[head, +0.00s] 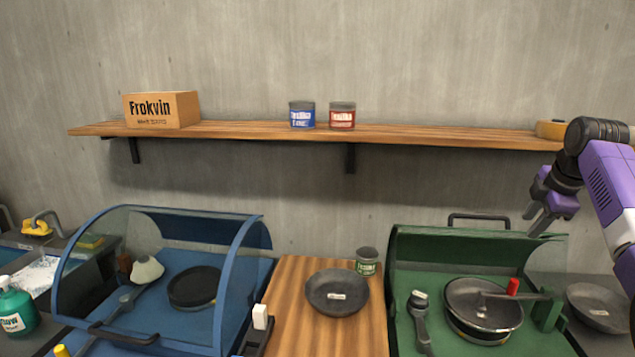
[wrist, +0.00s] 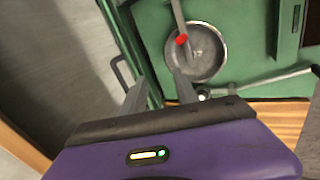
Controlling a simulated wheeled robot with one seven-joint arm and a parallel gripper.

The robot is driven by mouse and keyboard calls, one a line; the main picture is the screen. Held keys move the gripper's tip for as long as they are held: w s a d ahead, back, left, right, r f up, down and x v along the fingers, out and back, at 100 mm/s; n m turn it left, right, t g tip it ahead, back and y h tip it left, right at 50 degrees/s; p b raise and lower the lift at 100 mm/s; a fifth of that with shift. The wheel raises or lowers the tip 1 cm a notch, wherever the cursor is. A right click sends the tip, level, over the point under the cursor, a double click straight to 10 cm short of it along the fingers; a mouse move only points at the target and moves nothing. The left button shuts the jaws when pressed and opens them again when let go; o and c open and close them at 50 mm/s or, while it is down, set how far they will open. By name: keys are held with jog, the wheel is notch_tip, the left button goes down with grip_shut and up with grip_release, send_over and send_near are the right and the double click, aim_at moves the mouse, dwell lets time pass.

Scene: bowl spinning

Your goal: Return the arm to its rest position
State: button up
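My purple and black arm enters the head view from the right edge, with its elbow raised near the shelf. My gripper (head: 533,222) hangs above the right rear part of the green station (head: 410,268). In the wrist view my gripper (wrist: 160,88) has its two fingers apart, with nothing between them. Below the fingers, the wrist view shows a metal pan (wrist: 205,62) with a red-tipped utensil in it. The same pan (head: 465,310) sits in the green station in the head view.
A wooden shelf (head: 240,129) holds a box (head: 160,110) and two cans close to my arm's height. A blue covered station (head: 225,268) stands left. A dark bowl (head: 337,293) and a small can (head: 366,262) sit on the wooden middle section. Another bowl (head: 600,305) is at right.

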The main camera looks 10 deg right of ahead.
jog(key=w+r+m+t+h, duration=0.3)
jog(key=w+r+m+t, duration=0.3)
jog(key=w, duration=0.1)
jog(key=s+a+f+m+t, duration=0.3)
jog(key=s+a+f, duration=0.3)
jog(key=a+f, duration=0.35)
jog(key=s+a+f+m+t, duration=0.35)
jog(key=s+a+f, duration=0.35)
jog(key=a+f, duration=0.25)
jog(key=s+a+f+g+y, duration=0.1)
jog(key=s+a, duration=0.5)
jog(key=s, duration=1)
jog(key=s+a+f+g+y, duration=0.1)
jog(key=s+a, duration=0.6)
jog(key=s, duration=0.9)
jog(key=s+a+f+g+y, duration=0.1)
jog(key=s+a+f, duration=0.3)
jog(key=s, duration=1.2)
jog(key=a+m+y, duration=0.1)
jog(key=a, duration=0.1)
jog(key=shift+s+a+y, duration=0.15)
jog(key=shift+a+y, duration=0.15)
